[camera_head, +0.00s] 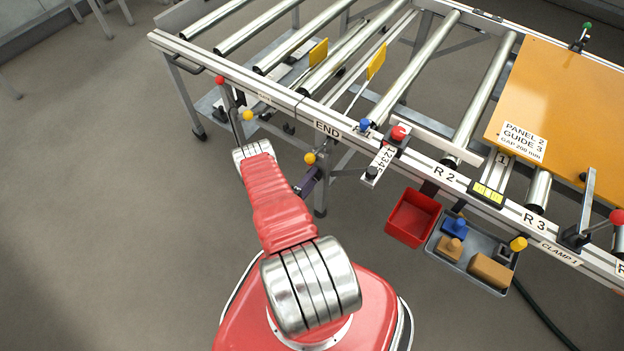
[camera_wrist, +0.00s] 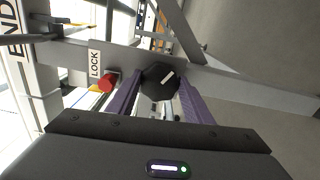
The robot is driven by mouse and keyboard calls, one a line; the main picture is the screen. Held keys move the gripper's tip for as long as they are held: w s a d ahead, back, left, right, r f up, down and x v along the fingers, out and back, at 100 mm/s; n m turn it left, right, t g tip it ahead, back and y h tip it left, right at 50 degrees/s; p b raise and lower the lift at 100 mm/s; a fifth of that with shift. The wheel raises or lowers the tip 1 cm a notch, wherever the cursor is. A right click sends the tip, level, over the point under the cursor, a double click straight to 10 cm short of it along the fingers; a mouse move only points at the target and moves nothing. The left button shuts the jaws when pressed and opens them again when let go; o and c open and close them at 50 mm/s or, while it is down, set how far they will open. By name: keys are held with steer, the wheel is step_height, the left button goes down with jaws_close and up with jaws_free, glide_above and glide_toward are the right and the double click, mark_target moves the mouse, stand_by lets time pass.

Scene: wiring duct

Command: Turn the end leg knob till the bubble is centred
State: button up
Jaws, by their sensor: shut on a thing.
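The end leg knob is a black faceted knob (camera_wrist: 160,81) with a white pointer line slanting up to the right, in the wrist view. My gripper (camera_wrist: 160,94) has its two purple fingers on either side of the knob and is shut on it. In the head view my gripper (camera_head: 310,181) is below the rail near the END label (camera_head: 327,129); the knob cannot be made out there. A yellow level vial (camera_head: 488,194) sits on the front rail between R 2 and R 3. Its bubble is too small to tell where it stands.
A red button (camera_wrist: 106,83) by a LOCK label (camera_wrist: 95,64) sits left of the knob. An orange panel (camera_head: 570,100) lies on the rollers. Floor at left is clear.

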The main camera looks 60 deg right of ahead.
steer(key=shift+w+f, duration=0.1)
steer(key=shift+f, duration=0.05)
steer(key=o, duration=1)
steer(key=shift+o, duration=0.2)
steer(key=shift+a, duration=0.1)
steer(key=w+a, duration=0.2)
steer(key=a, duration=1.1)
steer(key=shift+a, duration=0.3)
